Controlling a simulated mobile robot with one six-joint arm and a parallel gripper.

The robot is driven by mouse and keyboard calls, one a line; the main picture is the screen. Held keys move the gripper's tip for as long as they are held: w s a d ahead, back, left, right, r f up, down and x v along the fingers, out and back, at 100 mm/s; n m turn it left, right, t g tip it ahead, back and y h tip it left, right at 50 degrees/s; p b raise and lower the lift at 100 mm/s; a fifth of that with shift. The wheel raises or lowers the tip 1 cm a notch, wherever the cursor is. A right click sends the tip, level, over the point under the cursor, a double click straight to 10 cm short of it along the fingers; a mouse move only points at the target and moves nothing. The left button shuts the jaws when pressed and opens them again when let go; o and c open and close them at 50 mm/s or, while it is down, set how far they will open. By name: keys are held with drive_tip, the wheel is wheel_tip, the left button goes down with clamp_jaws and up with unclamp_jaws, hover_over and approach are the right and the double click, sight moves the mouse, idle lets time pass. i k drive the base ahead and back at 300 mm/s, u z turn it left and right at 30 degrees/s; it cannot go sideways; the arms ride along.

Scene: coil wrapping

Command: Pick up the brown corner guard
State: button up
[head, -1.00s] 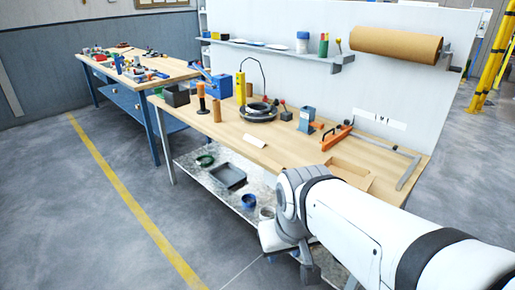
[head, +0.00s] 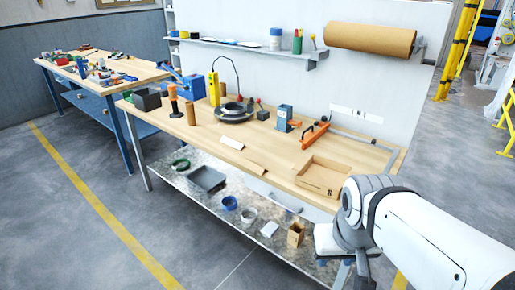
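A thin brown strip (head: 250,167), which looks like the brown corner guard, lies at the front edge of the wooden workbench top, left of the open cardboard box. A similar pale strip (head: 231,143) lies a little farther back and to the left. My arm comes in from the right, with its wrist in front of the bench's right end. My gripper (head: 334,245) is only partly visible below the wrist, to the right of and nearer than the brown strip, and apart from it. Its fingers cannot be made out.
The open cardboard box (head: 322,176) stands at the bench's front right, with an orange-handled tool (head: 315,134) behind it. A black coil (head: 234,112) and a blue device (head: 284,118) stand farther back.

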sight(255, 168)
drive_tip(key=u, duration=0.05)
drive_tip(key=i, duration=1)
drive_tip(key=z, duration=0.05)
